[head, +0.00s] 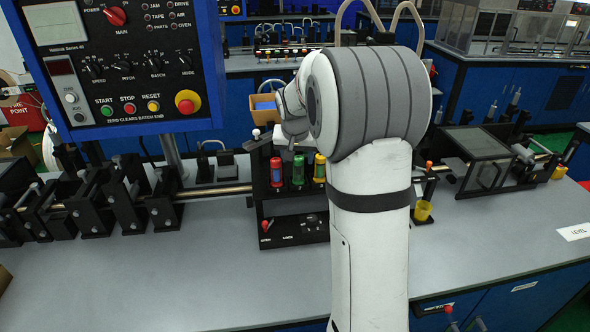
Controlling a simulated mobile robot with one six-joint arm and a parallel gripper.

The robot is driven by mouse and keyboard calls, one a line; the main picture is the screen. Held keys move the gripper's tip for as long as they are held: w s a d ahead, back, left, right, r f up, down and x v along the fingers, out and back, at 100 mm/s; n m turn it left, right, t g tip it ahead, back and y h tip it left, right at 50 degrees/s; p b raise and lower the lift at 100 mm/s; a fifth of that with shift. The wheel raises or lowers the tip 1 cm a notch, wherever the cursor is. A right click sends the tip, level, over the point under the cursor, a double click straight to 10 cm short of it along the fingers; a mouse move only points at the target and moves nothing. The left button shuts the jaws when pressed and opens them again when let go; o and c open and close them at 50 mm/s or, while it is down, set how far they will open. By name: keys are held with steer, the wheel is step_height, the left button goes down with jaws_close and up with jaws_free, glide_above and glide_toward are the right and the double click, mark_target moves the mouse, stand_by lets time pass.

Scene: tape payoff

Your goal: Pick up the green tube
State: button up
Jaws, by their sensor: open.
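The green tube (298,171) stands upright in a black rack (264,210) on the grey bench. A red tube (276,174) stands to its left and a yellow tube (319,170) to its right, close beside my arm. My arm rises from the bottom of the view in front of the bench. Its wrist links (291,112) show just above the green tube. My gripper's fingers cannot be made out, so their place relative to the tube is hidden.
A blue control panel (130,130) overhangs the bench at upper left. Black fixtures (95,205) line a rail left of the rack. A clear-topped unit (478,150) and a yellow cup (423,211) are at right. The bench front (180,285) is clear.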

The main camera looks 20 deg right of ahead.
mark_target(298, 170)
steer(key=p+x, duration=0.1)
steer(key=x, duration=0.6)
steer(key=shift+f+p, duration=0.3)
steer(key=shift+p, duration=0.1)
steer(key=shift+c, duration=0.5)
steer(key=c, duration=1)
